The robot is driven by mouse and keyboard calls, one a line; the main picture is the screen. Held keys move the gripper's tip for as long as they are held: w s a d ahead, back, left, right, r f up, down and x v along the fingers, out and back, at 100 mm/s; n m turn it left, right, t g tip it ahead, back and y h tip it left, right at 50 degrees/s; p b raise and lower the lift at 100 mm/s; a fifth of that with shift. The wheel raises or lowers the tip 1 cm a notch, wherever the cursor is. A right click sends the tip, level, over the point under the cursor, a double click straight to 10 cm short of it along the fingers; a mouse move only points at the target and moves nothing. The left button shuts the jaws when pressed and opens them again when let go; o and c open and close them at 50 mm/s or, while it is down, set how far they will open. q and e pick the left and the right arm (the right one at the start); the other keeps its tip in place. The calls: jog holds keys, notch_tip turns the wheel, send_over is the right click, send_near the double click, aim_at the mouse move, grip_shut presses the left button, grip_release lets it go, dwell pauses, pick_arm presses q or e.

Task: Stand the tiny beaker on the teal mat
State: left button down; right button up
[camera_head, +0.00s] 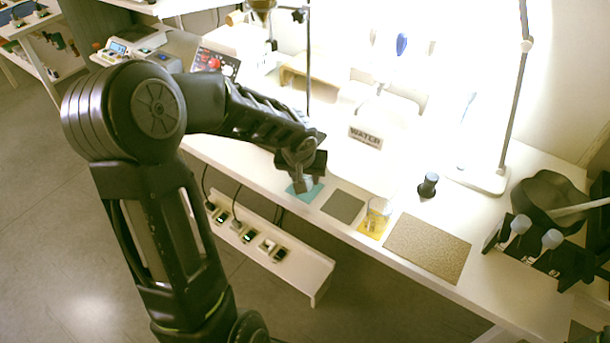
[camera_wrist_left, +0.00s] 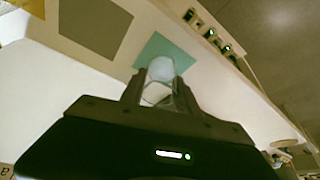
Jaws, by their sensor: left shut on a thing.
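The teal mat (camera_head: 305,193) lies near the front edge of the white bench, left of a grey mat. My left gripper (camera_head: 303,172) is over the teal mat and shut on the tiny beaker. In the left wrist view the beaker (camera_wrist_left: 160,70) is a small clear glass between the fingers of the left gripper (camera_wrist_left: 160,92). The teal mat (camera_wrist_left: 178,52) lies behind and under the beaker there. I cannot tell whether the beaker touches the mat. The gripper hides much of the beaker in the head view. My right gripper is not in view.
A grey mat (camera_head: 343,207), a yellow mat (camera_head: 371,230) with a glass beaker (camera_head: 379,208) on it and a brown mat (camera_head: 428,247) line the bench to the right. A dark-capped bottle (camera_head: 428,185) stands behind them. A WATER sign (camera_head: 365,138) is further back.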

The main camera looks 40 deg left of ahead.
pick_arm(q)
jog(key=shift+f, duration=0.1)
jog(key=shift+f+b, duration=0.15)
jog(key=shift+b, duration=0.15)
jog(key=c, duration=0.9)
grip_release()
jog(key=shift+r, duration=0.2)
jog(key=shift+r+p, duration=0.15)
jog(key=shift+p, duration=0.25)
jog(key=p+v, duration=0.1)
jog(key=v, duration=1.1)
